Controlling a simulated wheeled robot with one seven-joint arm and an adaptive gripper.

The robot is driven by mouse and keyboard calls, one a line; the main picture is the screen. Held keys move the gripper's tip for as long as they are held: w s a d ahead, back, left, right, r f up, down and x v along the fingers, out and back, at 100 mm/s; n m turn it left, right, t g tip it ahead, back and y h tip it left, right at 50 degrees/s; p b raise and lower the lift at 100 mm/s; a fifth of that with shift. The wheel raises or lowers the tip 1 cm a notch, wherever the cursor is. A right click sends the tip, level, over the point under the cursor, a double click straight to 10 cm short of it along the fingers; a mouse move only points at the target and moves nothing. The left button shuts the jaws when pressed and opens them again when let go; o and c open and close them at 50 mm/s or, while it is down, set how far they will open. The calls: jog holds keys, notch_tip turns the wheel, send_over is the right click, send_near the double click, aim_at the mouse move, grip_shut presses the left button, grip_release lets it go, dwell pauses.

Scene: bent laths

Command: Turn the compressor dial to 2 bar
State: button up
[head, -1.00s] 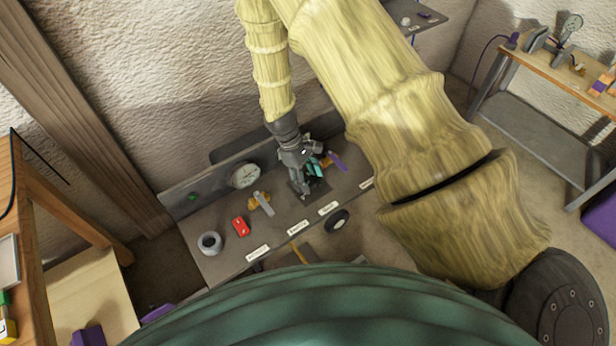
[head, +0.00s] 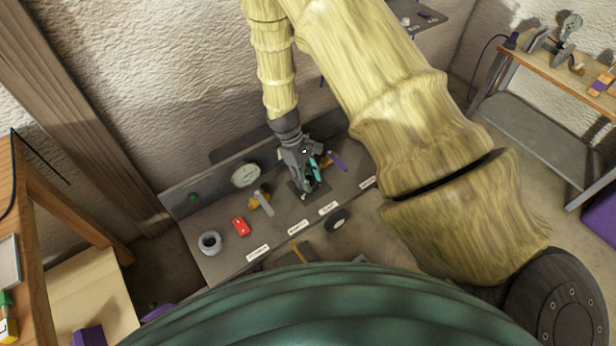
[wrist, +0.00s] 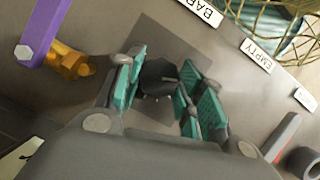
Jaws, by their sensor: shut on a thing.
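The dial, a dark round knob (wrist: 158,76), shows between my fingers in the wrist view, over a dark square plate (wrist: 185,62). My gripper (head: 309,190) points down at this plate on the grey bench in the head view. In the wrist view my gripper's teal-padded fingers (wrist: 160,92) stand on both sides of the knob and are shut on it. The fingers cover the knob in the head view. A round white gauge (head: 246,174) is on the back panel, left of my gripper. Its reading is too small to tell.
A purple-handled brass valve (head: 338,161) stands close right of my gripper, and a grey-handled one (head: 264,203) to its left.

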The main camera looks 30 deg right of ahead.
jog(key=m+y, duration=0.1)
jog(key=m, duration=0.1)
jog(key=m+y+p, duration=0.1)
jog(key=m, duration=0.2)
jog(key=shift+w+d, duration=0.1)
jog(key=shift+d, duration=0.05)
jog(key=m+y, duration=0.1)
jog(key=m, duration=0.4)
jog(key=shift+d+y, duration=0.1)
jog(key=shift+y, duration=0.3)
jog(key=shift+m+p, duration=0.3)
jog(key=shift+m, duration=0.1)
jog(key=o, duration=1)
jog(key=v, duration=1.2)
jog(key=shift+s+d, duration=0.15)
jog(key=shift+s, duration=0.15)
